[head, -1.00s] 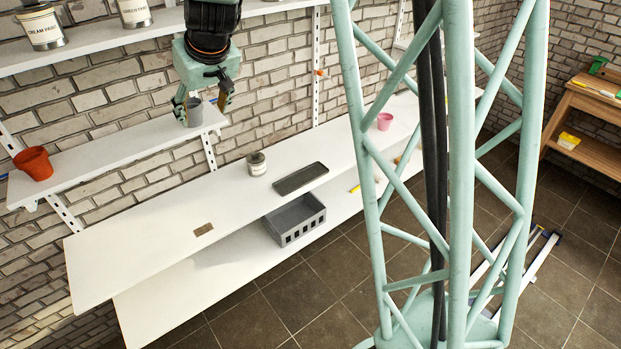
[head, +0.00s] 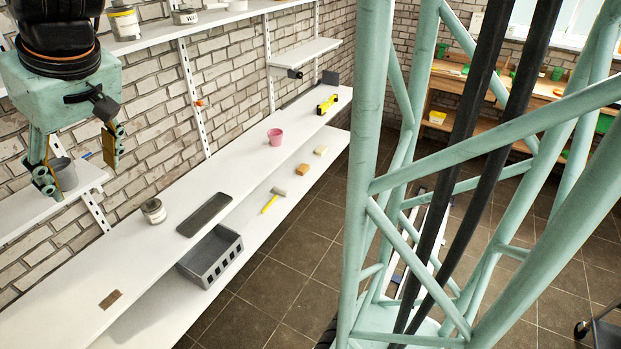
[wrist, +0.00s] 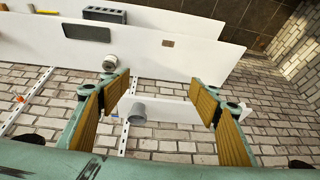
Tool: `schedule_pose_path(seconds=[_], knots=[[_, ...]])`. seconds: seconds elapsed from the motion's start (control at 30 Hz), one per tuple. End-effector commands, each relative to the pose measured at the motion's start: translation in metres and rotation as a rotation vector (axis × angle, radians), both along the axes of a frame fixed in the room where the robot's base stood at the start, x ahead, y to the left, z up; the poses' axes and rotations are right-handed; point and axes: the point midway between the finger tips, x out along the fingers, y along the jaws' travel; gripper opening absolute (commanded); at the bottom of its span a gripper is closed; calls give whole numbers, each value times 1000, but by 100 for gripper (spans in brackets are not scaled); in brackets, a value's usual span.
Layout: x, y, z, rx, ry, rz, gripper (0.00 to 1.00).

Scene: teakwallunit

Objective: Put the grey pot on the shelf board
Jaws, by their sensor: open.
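The grey pot (head: 66,174) stands upright near the right end of a small white wall shelf board (head: 28,208) at the left of the head view.
A long white board (head: 236,156) below holds a labelled can (head: 153,211), a dark tray (head: 205,213) and a pink pot (head: 275,137). A grey crate (head: 211,257) sits on the lower board. A high shelf with cans (head: 123,24) runs above. Bare board lies between the can and pink pot.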

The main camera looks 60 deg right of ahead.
Motion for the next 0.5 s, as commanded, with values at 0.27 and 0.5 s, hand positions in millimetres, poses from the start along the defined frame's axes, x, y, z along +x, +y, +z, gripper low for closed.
schedule_pose_path(seconds=[0.27,0.5], knots=[[-64,-5,27,-4,4,-16,56],[-117,-6,35,-10,29,-24,56]])
